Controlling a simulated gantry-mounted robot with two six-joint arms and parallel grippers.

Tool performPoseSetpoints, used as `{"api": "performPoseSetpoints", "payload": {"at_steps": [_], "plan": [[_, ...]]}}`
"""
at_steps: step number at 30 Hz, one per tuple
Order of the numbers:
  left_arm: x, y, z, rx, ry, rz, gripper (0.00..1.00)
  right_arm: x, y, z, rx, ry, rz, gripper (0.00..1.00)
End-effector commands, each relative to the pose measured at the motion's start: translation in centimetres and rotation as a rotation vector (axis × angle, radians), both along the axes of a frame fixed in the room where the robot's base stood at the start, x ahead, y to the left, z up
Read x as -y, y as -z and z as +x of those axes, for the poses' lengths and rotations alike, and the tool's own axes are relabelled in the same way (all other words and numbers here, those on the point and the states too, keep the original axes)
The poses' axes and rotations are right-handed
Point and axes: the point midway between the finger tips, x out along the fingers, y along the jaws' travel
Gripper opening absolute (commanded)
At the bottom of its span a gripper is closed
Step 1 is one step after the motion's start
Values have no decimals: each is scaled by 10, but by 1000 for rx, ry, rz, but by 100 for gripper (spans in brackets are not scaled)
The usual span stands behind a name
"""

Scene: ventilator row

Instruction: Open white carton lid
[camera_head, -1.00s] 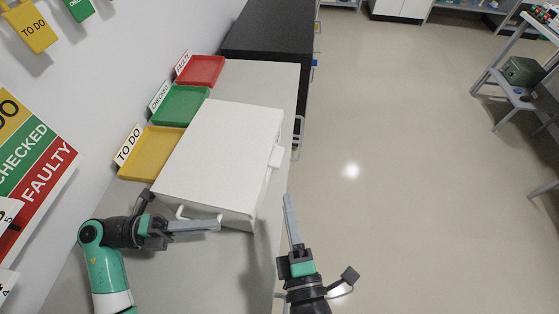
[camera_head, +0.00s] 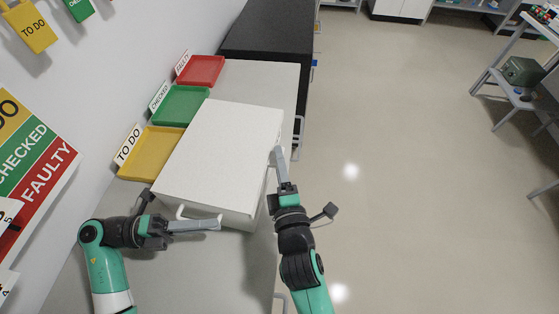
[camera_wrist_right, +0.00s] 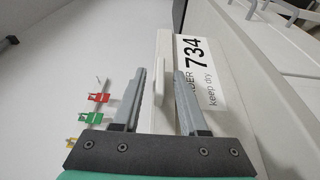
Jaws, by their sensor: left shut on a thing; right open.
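The white carton (camera_head: 222,150) sits on the grey bench with its lid (camera_head: 225,140) closed. In the right wrist view its side carries a label (camera_wrist_right: 205,75) reading 734 and "keep dry". My left gripper (camera_head: 217,224) is shut at the carton's near side on the white handle (camera_head: 181,212), whose gripped part is mostly hidden by the fingers. My right gripper (camera_head: 279,155) is at the carton's right side, by the lid's tab. In the right wrist view its open fingers (camera_wrist_right: 160,95) stand either side of the pale tab (camera_wrist_right: 158,85); contact is not clear.
Yellow (camera_head: 150,155), green (camera_head: 180,105) and red (camera_head: 201,70) trays line the wall behind the carton. A black-topped cabinet (camera_head: 268,30) stands beyond the bench. Open floor (camera_head: 420,180) lies to the right.

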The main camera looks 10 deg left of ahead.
Motion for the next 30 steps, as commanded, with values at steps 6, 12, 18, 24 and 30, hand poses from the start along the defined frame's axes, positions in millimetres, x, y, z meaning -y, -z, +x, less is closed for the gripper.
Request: {"api": "performPoseSetpoints", "payload": {"at_steps": [6,12,18,24,30], "plan": [[0,0,0,0,0,0,0,0,0,0,0,0,0,12],[0,0,0,0,-1,0,0,0,0,0,0,0,0,0],[0,0,0,0,-1,0,0,0,0,0,0,0,0,0],[0,0,0,0,-1,0,0,0,0,0,0,0,0,0],[0,0,0,0,-1,0,0,0,0,-1,0,0,0,0]]}}
